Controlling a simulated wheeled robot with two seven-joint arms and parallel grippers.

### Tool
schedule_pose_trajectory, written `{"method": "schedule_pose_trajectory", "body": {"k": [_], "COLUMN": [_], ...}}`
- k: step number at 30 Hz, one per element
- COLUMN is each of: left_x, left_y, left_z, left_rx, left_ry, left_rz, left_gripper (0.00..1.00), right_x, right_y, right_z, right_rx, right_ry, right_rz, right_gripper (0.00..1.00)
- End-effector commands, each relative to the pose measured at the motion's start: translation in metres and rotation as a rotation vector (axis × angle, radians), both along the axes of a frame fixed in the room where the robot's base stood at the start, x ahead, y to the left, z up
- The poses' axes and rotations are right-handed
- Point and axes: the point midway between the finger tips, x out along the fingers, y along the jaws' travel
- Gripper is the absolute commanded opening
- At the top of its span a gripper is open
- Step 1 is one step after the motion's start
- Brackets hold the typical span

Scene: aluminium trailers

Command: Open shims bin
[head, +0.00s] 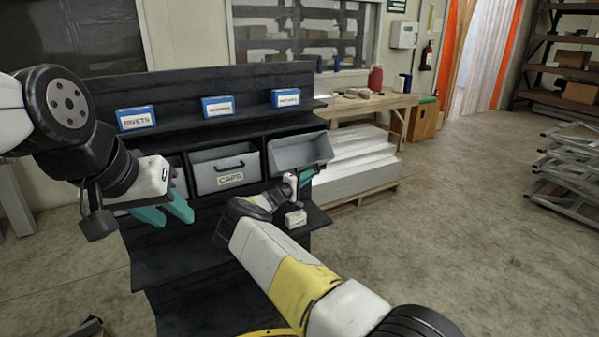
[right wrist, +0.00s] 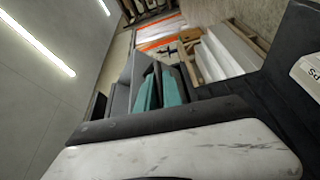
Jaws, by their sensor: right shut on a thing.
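The right-hand grey bin (head: 300,151) of the dark rack is tilted forward, with its inside showing. Its front label and handle are hidden, so I cannot read whether it says shims. My right gripper (head: 304,178), with teal fingers, is at the front of this bin and shut on it, seemingly at the handle. In the right wrist view the teal fingers (right wrist: 160,92) are close together against grey bin panels (right wrist: 122,95). My left gripper (head: 167,211) is open and empty, in front of the left part of the rack.
The left bin (head: 178,178) is mostly hidden by my left arm. Several blue boxes (head: 217,105) stand on the shelf above. A pallet of white sheets (head: 355,160) is right of the rack; floor (head: 450,230) further right is clear.

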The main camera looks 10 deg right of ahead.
Motion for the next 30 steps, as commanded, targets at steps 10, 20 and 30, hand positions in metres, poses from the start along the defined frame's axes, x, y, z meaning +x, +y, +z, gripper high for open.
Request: {"method": "schedule_pose_trajectory", "body": {"k": [10, 20, 30], "left_x": [0.0, 0.0, 0.0], "left_y": [0.0, 0.0, 0.0], "left_z": [0.0, 0.0, 0.0], "left_rx": [0.0, 0.0, 0.0], "left_ry": [0.0, 0.0, 0.0], "left_rz": [0.0, 0.0, 0.0], "left_gripper": [0.36, 0.36, 0.36], "right_x": [-0.0014, -0.0013, -0.0012], "right_y": [-0.0009, -0.0009, -0.0005], "right_z": [-0.0072, -0.0072, -0.0067], "right_rx": [-0.001, -0.001, -0.001], "right_ry": [0.002, 0.002, 0.002], "right_rz": [0.0, 0.0, 0.001], "right_gripper": [0.0, 0.0, 0.33]}}
